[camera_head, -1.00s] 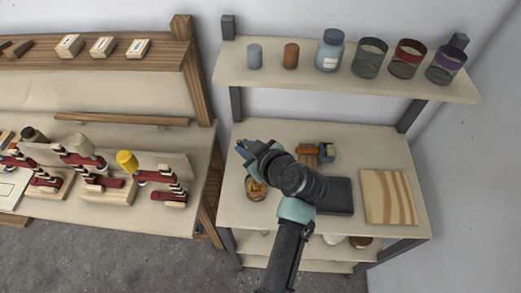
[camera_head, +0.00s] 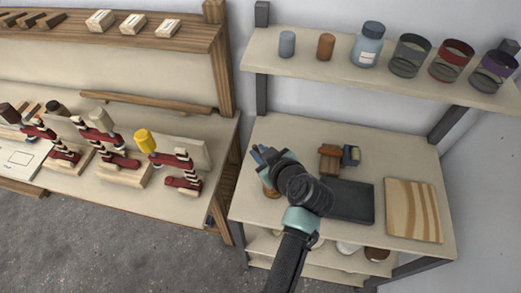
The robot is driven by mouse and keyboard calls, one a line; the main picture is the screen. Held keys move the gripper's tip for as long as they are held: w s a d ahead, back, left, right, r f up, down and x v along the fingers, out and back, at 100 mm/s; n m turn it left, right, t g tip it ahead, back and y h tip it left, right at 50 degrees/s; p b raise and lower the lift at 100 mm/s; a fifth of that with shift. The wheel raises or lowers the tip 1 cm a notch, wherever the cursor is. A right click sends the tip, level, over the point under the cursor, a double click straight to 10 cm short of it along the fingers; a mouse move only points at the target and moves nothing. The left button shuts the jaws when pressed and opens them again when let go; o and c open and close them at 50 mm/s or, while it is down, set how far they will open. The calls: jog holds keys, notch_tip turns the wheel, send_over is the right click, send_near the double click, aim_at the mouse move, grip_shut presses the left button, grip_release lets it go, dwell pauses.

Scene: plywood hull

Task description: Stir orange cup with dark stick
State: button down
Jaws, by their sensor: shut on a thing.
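My gripper (camera_head: 258,153) is over the left part of the middle shelf, its blue-tipped fingers pointing away from me. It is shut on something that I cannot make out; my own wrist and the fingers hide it. An orange-brown object (camera_head: 270,188), perhaps the orange cup, shows partly just below the fingers, mostly covered by my gripper. I cannot tell whether they touch. Another orange-brown cup (camera_head: 326,47) stands upright on the top shelf. No dark stick can be made out.
The top shelf also holds a grey-blue cup (camera_head: 287,44), a blue jar (camera_head: 367,46) and several dark glasses. A wooden block (camera_head: 330,160), a black slab (camera_head: 350,203) and a striped board (camera_head: 413,212) lie right of my gripper. A workbench with red clamps stands left.

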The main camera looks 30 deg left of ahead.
notch_tip(320, 180, down, 6)
jog(key=d+b, duration=0.2)
jog(key=b, duration=0.3)
jog(key=shift+w+b, duration=0.3)
jog(key=shift+b, duration=0.05)
jog(key=shift+f, duration=0.1)
jog(key=shift+s+a, duration=0.1)
jog(key=shift+a, duration=0.1)
dwell(0.4)
